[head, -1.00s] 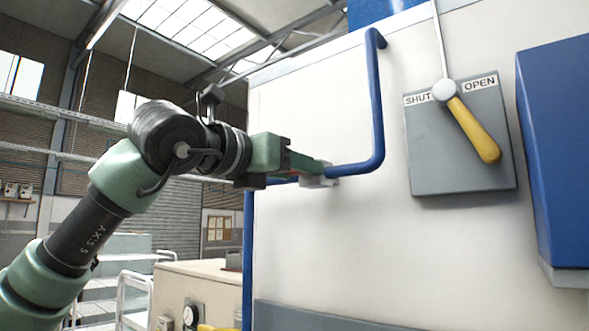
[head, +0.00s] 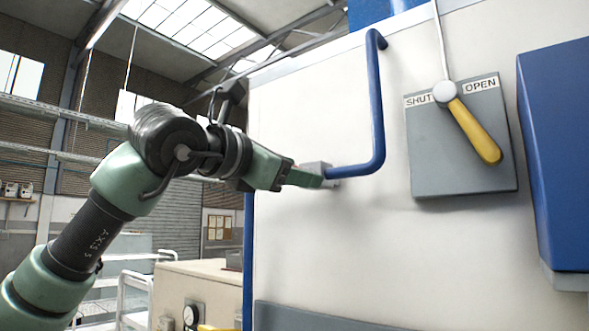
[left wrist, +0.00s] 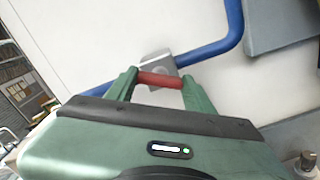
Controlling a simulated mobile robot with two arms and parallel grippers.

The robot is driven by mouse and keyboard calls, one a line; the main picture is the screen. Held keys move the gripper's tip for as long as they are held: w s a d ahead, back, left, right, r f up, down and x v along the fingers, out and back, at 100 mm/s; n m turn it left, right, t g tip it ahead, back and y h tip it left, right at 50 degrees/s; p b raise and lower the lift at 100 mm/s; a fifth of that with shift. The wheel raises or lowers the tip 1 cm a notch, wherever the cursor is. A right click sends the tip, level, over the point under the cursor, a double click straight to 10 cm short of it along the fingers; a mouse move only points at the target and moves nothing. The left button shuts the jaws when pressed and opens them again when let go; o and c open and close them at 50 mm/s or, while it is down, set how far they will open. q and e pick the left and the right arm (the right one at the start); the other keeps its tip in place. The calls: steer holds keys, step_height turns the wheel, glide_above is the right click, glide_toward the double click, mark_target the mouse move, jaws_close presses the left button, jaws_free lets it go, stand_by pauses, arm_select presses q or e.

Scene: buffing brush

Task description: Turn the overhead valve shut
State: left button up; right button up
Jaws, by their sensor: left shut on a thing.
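My left gripper (head: 311,180) is shut at a grey block (head: 318,168) on the blue pipe (head: 377,105). In the left wrist view, a red handle (left wrist: 161,80) lies crosswise between the gripper's two green fingers (left wrist: 158,77), just in front of the grey block (left wrist: 157,62). The red handle is hidden in the head view. To the right, a grey panel (head: 440,165) marked SHUT and OPEN carries a yellow lever (head: 475,131) that slants down to the right from its pivot. No gripper touches this lever. My right gripper is not in view.
A blue box (head: 560,150) juts from the white wall (head: 330,240) right of the panel. The blue pipe bends upward just right of the gripper.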

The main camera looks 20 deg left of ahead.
arm_select(q)
steer(key=m+p, duration=0.3)
steer(key=m, duration=0.8)
steer(key=shift+m, duration=0.5)
steer(key=o, duration=1.4)
steer(key=shift+w, duration=0.1)
steer(key=b+v, duration=0.3)
steer(key=v, duration=0.4)
steer(key=shift+s+a, duration=0.15)
steer(key=shift+s, duration=0.2)
